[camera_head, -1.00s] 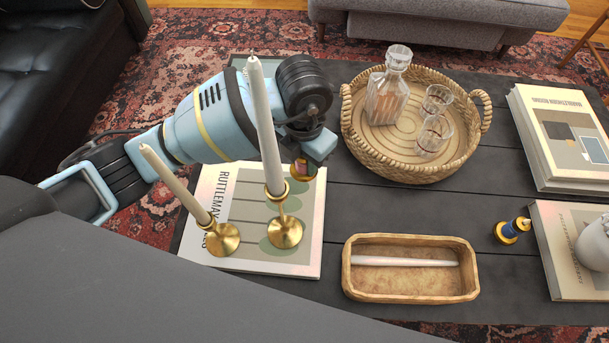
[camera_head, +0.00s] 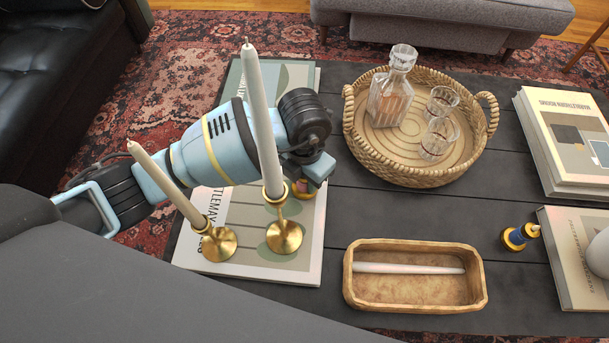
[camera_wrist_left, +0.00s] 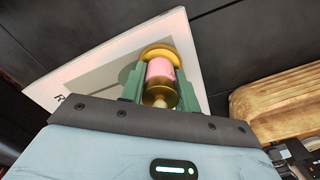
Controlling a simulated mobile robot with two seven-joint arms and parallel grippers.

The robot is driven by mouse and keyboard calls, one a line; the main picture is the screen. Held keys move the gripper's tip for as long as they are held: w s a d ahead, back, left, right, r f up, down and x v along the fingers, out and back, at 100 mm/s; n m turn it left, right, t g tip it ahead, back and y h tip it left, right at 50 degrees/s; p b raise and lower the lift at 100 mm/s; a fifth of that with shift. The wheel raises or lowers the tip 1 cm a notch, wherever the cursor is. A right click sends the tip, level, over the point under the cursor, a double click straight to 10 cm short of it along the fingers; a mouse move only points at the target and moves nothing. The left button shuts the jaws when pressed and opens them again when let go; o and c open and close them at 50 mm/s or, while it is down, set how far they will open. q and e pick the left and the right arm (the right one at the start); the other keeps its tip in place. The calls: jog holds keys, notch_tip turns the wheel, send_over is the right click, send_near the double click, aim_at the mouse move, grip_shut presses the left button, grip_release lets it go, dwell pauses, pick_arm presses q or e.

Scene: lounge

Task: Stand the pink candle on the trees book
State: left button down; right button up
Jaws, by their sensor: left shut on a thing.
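My left gripper (camera_head: 305,183) is shut on the pink candle (camera_wrist_left: 160,72), which has gold ends. In the left wrist view, its green fingers (camera_wrist_left: 158,88) are on either side of the candle. In the head view the candle (camera_head: 303,187) is small and partly hidden by the gripper and a candlestick. It is over the right part of a white book (camera_head: 300,255) with green tree-like ovals; I cannot tell whether it touches. The book also shows in the left wrist view (camera_wrist_left: 75,92). My right gripper is not in view.
Two gold candlesticks (camera_head: 285,237) (camera_head: 219,243) with tall white candles stand on the white book, close to my left gripper. A green book (camera_head: 290,75) lies behind. A wooden tray (camera_head: 415,302), a wicker tray (camera_head: 385,172) and a blue-gold candle (camera_head: 518,236) are to the right.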

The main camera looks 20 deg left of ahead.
pick_arm(q)
jog(key=shift+f, duration=0.1)
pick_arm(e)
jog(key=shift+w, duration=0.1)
pick_arm(q)
jog(key=c, duration=1)
grip_release()
jog(key=shift+c, duration=0.2)
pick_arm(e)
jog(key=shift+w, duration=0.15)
pick_arm(q)
notch_tip(320, 180, up, 11)
jog(key=p, duration=0.3)
jog(key=shift+f, duration=0.1)
jog(key=shift+r, duration=0.75)
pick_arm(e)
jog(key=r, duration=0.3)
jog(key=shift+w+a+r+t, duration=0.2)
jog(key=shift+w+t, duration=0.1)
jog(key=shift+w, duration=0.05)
